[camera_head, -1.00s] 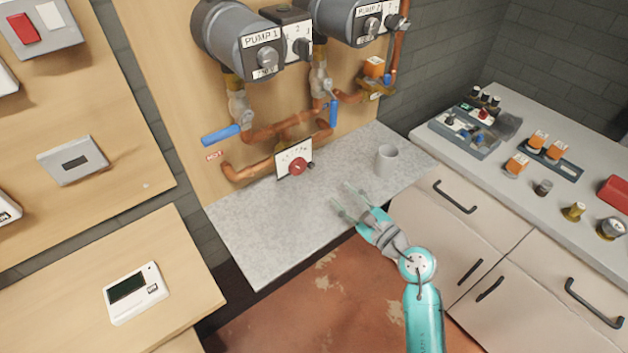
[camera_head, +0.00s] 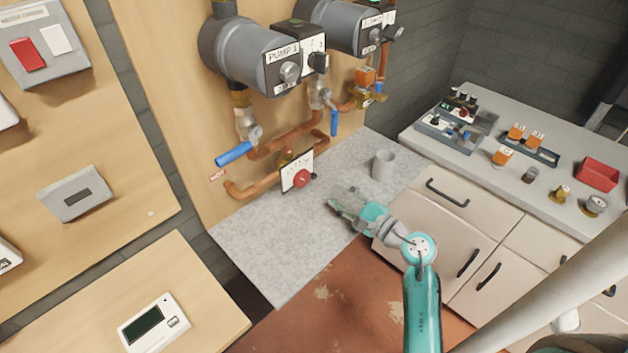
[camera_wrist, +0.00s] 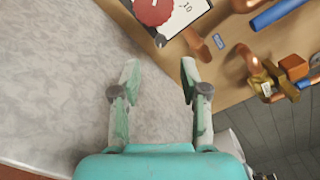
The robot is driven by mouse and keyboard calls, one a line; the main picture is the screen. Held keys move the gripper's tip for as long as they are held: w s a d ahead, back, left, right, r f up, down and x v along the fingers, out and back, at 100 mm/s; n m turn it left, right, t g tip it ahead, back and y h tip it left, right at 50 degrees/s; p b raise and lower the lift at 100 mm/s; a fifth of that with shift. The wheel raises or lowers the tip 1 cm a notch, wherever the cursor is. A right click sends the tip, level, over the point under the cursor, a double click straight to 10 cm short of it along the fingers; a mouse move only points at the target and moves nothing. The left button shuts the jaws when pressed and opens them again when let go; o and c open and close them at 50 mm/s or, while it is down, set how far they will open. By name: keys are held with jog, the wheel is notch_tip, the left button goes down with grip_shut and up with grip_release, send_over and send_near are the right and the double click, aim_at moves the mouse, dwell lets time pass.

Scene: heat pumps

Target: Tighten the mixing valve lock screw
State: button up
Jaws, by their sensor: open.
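The mixing valve has a white scale plate (camera_head: 296,171) and a red round knob (camera_head: 302,179), with a small dark screw (camera_head: 314,177) at the knob's right side. In the wrist view the red knob (camera_wrist: 153,10) is cut off by the top edge, and the dark screw (camera_wrist: 160,41) shows just below it. My gripper (camera_head: 343,198) is over the grey worktop, to the right of and below the valve, apart from it. In the wrist view its two fingers (camera_wrist: 158,78) are spread with nothing between them.
A grey mug (camera_head: 384,164) stands on the worktop (camera_head: 270,235) close behind my gripper. Copper pipes (camera_head: 255,187), blue-handled valves (camera_head: 234,153) and two pumps (camera_head: 255,55) are above. A counter with drawers (camera_head: 440,180) is at right. The worktop's front left is clear.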

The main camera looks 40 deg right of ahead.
aim_at(315, 178)
jog(key=w, duration=0.7)
jog(key=shift+w+a, duration=0.1)
jog(key=shift+w, duration=0.3)
grip_shut()
